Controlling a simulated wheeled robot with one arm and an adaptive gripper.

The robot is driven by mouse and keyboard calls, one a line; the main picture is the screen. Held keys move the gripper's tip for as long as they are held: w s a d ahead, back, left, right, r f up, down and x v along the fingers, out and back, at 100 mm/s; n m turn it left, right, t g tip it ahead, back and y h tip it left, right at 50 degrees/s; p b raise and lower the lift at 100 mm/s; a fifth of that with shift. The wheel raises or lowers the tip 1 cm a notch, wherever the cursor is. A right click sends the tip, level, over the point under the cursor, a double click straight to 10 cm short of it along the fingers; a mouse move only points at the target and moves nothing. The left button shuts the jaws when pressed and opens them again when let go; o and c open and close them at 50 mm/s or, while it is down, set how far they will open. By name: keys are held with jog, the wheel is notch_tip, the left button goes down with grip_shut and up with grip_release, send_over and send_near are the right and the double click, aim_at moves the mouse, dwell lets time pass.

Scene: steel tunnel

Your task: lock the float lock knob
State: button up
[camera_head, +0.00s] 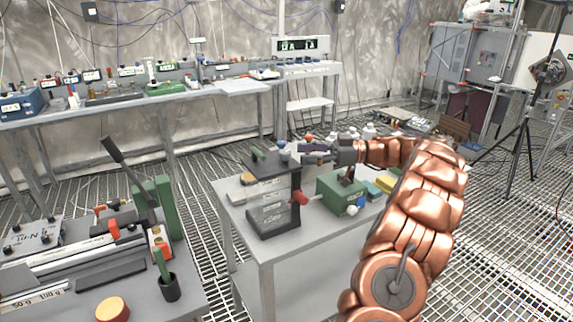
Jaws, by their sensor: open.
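A dark grey device (270,200) stands on the grey table in the middle. A red knob (300,197) sits on its right side, low down. Small knobs sit on its top, including a pale round one (284,155) and a green one (257,153). I cannot tell which is the float lock knob, nor whether it is locked. My gripper (306,152) reaches in from the right at the height of the device's top. It is open, and its tips are close to the pale round knob. I cannot tell whether they touch it. Nothing shows between the fingers.
A green box (341,192) stands just right of the device, under my arm, with yellow and blue items beside it. A long table (130,99) lines the back wall.

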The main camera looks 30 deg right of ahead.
aim_at(286, 151)
jog(key=shift+a+f+b, duration=0.25)
jog(key=shift+a+b, duration=0.05)
jog(key=shift+b, duration=0.5)
jog(key=shift+w+a+r+b, duration=0.45)
jog(key=shift+a+r+b, duration=0.05)
jog(key=shift+a+b, duration=0.2)
jog(key=shift+w+a+b, duration=0.15)
jog(key=shift+a+b, duration=0.05)
jog(key=shift+b, duration=0.25)
jog(key=shift+w+a+f+b, duration=0.1)
jog(key=shift+a+f+b, duration=0.15)
jog(key=shift+b, duration=0.15)
jog(key=shift+x, duration=1.25)
jog(key=shift+c, duration=0.3)
